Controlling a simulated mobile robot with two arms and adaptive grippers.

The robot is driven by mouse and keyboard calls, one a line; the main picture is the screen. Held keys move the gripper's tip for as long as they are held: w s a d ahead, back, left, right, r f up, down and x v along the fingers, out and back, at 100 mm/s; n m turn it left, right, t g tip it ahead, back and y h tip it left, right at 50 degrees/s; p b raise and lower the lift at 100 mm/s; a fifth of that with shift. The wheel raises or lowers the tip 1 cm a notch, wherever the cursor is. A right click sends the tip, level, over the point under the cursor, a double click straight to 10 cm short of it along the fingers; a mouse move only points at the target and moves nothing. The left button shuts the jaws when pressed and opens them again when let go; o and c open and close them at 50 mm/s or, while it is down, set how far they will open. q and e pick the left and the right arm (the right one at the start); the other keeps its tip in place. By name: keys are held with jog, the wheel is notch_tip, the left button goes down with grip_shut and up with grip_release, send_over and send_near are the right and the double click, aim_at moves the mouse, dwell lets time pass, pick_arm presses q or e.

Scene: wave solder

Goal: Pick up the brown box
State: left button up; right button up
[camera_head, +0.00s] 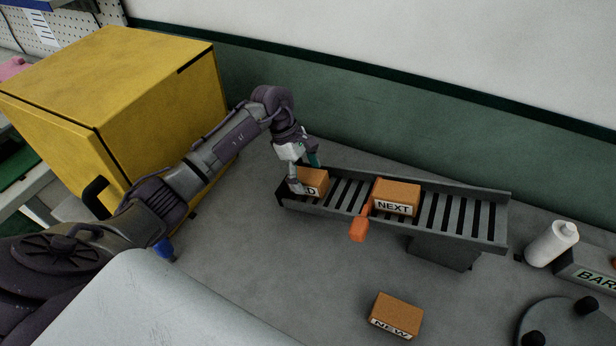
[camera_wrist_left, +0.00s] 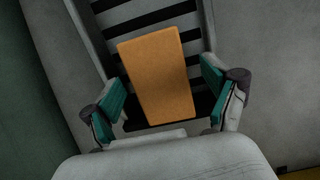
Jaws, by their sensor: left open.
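A brown box (camera_head: 314,180) with a partly hidden label ending in "D" lies at the left end of the roller rack (camera_head: 489,232). My left gripper (camera_head: 302,172) is open over this box, with one finger at its near side and the other behind it. In the left wrist view the brown box (camera_wrist_left: 160,75) sits between the two open fingers, with a visible gap on each side. A second brown box (camera_head: 397,195), marked NEXT, is farther right on the rack. A third brown box (camera_head: 396,314), marked NEW, lies on the table in front. My right gripper is not seen.
An orange stop (camera_head: 358,229) sticks out at the rack's front, beside the NEXT box. A large yellow cabinet (camera_head: 120,80) stands at the left. A white bottle (camera_head: 552,243) stands at the right. The green wall (camera_head: 400,115) runs close behind the rack.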

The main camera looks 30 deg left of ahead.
pick_arm(q)
jog(key=shift+d+f, duration=0.2)
jog(key=shift+f, duration=0.25)
jog(key=shift+f+b, duration=0.25)
jog(key=shift+b, duration=0.25)
dwell(0.5)
jog(key=c, duration=1.6)
